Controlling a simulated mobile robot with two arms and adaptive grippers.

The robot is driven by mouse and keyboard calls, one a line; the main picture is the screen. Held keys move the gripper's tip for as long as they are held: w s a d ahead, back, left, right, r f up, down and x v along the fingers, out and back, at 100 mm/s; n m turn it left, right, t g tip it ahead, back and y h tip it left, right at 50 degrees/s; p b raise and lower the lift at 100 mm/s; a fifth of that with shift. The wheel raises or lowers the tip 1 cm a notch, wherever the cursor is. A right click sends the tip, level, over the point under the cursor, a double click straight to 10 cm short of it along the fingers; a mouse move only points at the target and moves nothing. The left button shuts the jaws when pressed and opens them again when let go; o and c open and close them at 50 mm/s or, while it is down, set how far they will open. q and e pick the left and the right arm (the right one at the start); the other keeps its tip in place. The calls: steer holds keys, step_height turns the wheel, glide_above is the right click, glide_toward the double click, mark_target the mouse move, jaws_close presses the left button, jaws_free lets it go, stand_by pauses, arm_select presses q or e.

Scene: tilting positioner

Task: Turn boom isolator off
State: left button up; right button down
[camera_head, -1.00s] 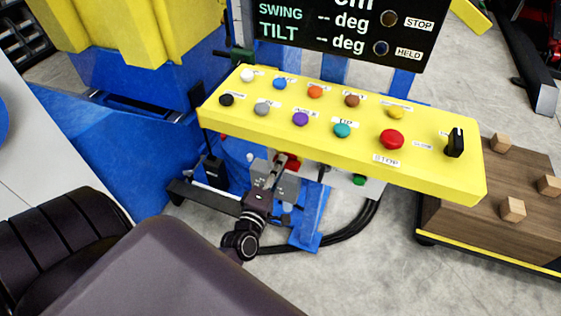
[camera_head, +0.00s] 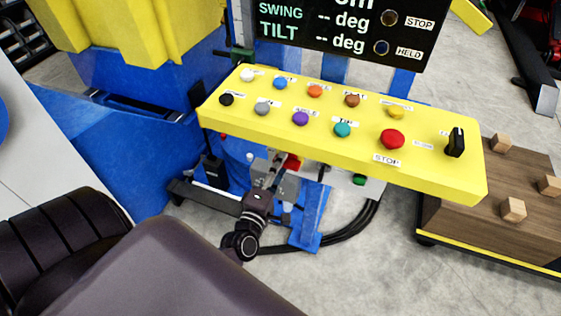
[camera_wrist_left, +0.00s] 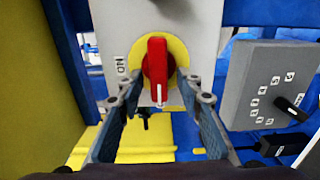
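The boom isolator is a red rotary handle (camera_wrist_left: 155,68) on a yellow disc (camera_wrist_left: 176,50), set on a light grey box (camera_wrist_left: 185,18) in the left wrist view. The handle stands upright in that picture, its white mark at the lower end. An "ON" label (camera_wrist_left: 121,64) is left of the disc. My left gripper (camera_wrist_left: 160,82) is open, one finger on each side of the handle, with gaps visible. In the head view my left gripper (camera_head: 276,172) is under the yellow panel, beside the partly hidden red handle (camera_head: 293,162). My right gripper is out of view.
The yellow button panel (camera_head: 440,178) overhangs my left gripper, with a red STOP button (camera_head: 392,139) and a black selector (camera_head: 456,142). A grey box with a black knob (camera_wrist_left: 288,106) is right of the isolator. A wooden platform with blocks (camera_head: 470,215) stands right.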

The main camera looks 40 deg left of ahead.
arm_select(q)
steer(key=v, duration=1.2)
stand_by(0.3)
steer(key=s+d+f+m+g+h, duration=0.2)
steer(key=s+d+f+m, duration=0.15)
steer(key=f, duration=0.65)
steer(key=s+d+f+m+g+h, duration=0.1)
steer(key=s+d+f+m+g, duration=0.15)
steer(key=f+m, duration=0.45)
steer(key=s+d+f+m+g+h, duration=0.2)
steer(key=f+g, duration=0.1)
steer(key=f, duration=0.9)
steer(key=s+f+m+g, duration=0.4)
steer(key=s+f, duration=0.4)
steer(key=s, duration=0.3)
steer(key=s+f+m+g+y, duration=0.1)
steer(key=s+f+m+g, duration=0.4)
steer(key=s+f, duration=0.4)
steer(key=s+m, duration=0.1)
steer(key=s, duration=0.2)
steer(key=shift+a+f+m, duration=0.25)
steer(key=shift+a+m, duration=0.1)
steer(key=shift+a, duration=0.05)
